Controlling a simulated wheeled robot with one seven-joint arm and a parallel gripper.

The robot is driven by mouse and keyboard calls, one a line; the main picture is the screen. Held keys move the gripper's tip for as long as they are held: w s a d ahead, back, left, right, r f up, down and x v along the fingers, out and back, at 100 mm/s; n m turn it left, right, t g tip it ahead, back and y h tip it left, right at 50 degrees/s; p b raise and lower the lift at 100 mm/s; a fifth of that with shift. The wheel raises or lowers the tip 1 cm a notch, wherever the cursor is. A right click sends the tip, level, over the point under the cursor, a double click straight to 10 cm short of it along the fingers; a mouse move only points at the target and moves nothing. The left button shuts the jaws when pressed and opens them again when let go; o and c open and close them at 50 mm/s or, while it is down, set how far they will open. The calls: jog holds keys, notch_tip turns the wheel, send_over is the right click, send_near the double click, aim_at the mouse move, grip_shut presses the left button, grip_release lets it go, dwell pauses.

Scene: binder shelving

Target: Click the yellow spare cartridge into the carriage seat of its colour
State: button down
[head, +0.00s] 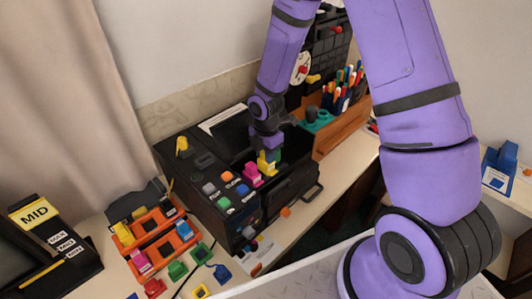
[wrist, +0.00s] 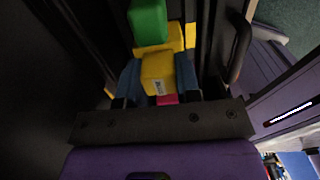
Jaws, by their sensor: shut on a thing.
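The yellow cartridge (wrist: 158,70) is between the blue fingertips of my gripper (wrist: 158,82) in the wrist view. In the head view the yellow cartridge (head: 265,166) is low inside the open black printer (head: 218,165), under my gripper (head: 268,150). My gripper is shut on it. A second yellow part (wrist: 174,38) lies just beyond it; I cannot tell whether this is the seat. A green block (wrist: 148,20) stands past that, and a pink cartridge (head: 250,174) is beside it. The contact below the cartridge is hidden.
A wooden pen organiser (head: 334,135) stands behind to the right. The printer's walls are close around my gripper.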

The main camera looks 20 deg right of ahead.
jog(key=shift+f, duration=0.65)
jog(key=c, duration=0.7)
grip_release()
jog(key=shift+c, duration=1.6)
jog(key=shift+r, duration=0.15)
jog(key=shift+r, duration=0.85)
jog(key=shift+r, duration=2.5)
